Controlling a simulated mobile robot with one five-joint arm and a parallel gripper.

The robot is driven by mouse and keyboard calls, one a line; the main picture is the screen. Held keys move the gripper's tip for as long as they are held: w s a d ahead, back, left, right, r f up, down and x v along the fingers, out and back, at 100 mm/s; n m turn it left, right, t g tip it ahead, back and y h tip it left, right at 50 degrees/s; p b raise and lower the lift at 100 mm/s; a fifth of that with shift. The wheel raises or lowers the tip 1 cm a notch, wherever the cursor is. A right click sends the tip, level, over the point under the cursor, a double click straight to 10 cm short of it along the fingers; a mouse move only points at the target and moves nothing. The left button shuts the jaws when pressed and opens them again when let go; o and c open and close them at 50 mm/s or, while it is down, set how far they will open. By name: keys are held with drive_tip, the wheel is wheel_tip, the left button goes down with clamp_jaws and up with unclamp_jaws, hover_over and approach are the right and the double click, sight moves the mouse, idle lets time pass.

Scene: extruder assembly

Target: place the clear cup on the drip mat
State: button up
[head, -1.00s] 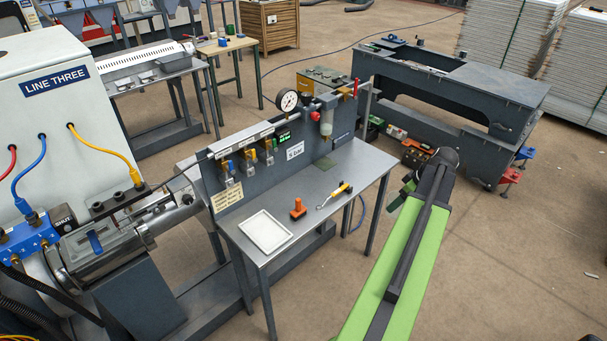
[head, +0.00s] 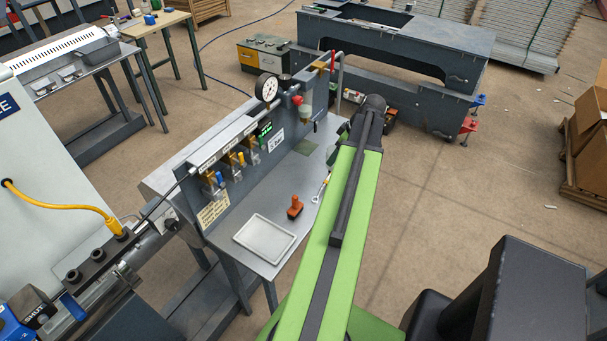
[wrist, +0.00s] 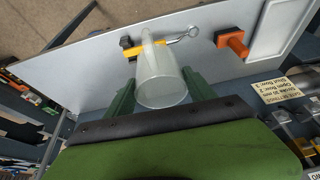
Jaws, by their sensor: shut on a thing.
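The clear cup (wrist: 160,85) shows in the wrist view between the two green fingers of my gripper (wrist: 158,82), which is shut on it. The cup looks empty, and the bench top shows behind it. In the head view the cup is hidden by my arm. The mat is not seen in the wrist view.
A white tray (head: 265,238), an orange-topped part (head: 295,207) and a yellow-handled tool (head: 321,188) lie on the bench top (head: 235,215). The upright panel (head: 262,150) with gauge (head: 267,88) and valves borders its left side. The mat's surface looks clear.

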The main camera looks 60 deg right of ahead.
drive_tip(key=shift+w+r, duration=0.15)
drive_tip(key=shift+w, duration=1.05)
drive_tip(key=shift+w+a+f, duration=0.1)
drive_tip(key=shift+f, duration=0.15)
drive_tip(key=w+a+f+b, duration=0.6)
drive_tip(key=w+f+b, duration=0.1)
drive_tip(key=w, duration=0.2)
drive_tip(key=b, duration=0.4)
hover_over(299, 186)
wheel_tip(299, 186, down, 4)
drive_tip(key=shift+r, duration=0.25)
drive_tip(key=shift+f, duration=0.15)
drive_tip(key=o, duration=1.4)
